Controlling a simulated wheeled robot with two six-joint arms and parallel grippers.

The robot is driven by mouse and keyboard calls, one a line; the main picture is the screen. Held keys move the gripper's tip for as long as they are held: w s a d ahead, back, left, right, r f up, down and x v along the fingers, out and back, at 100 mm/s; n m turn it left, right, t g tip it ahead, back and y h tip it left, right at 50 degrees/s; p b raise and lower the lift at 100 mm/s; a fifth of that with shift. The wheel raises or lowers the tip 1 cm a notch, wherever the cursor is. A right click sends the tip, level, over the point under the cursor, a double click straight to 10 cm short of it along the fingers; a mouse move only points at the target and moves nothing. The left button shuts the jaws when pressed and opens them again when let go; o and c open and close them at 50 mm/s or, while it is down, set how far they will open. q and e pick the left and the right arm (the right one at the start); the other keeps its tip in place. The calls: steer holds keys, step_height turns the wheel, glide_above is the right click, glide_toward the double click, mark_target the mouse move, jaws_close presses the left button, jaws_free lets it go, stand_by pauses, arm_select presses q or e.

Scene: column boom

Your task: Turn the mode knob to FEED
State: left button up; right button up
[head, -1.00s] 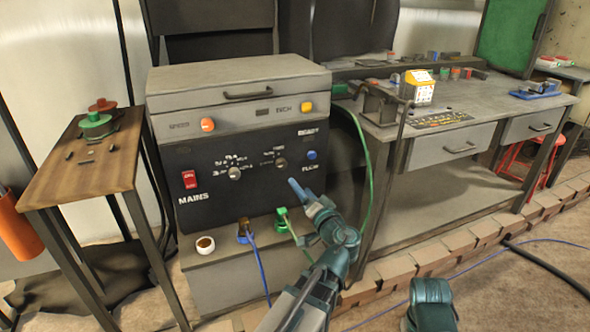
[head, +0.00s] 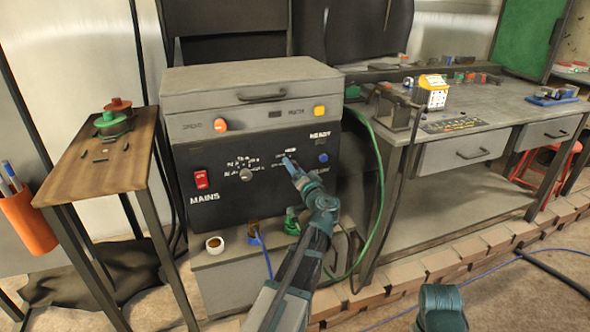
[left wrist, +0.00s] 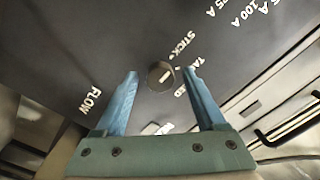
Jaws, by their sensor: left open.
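The mode knob (left wrist: 160,76) is a small round dark knob with a pale pointer line, on the black panel of the welder (head: 215,170). In the left wrist view the labels STICK, one starting TA and one ending in ED lie around its right side; the last two are partly covered by a finger. The line points towards these labels, but I cannot tell which one. My left gripper (left wrist: 161,74) is open, its blue fingers on either side of the knob, apart from it in the picture. In the head view the left gripper (head: 289,160) hides the knob.
A second knob (head: 245,174), a red MAINS switch (head: 201,179) and a blue button (head: 323,158) share the panel. Below, cables hang from the blue socket (head: 254,236) and green socket (head: 292,222). A workbench (head: 470,115) stands to the right, a wooden table (head: 90,165) to the left.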

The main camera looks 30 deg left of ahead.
arm_select(q)
jaws_close()
stand_by(0.4)
steer(key=shift+m, duration=0.4)
steer(key=m+t+b, duration=0.1)
steer(key=m, duration=1.6)
steer(key=shift+f, duration=0.1)
steer(key=shift+m, duration=0.5)
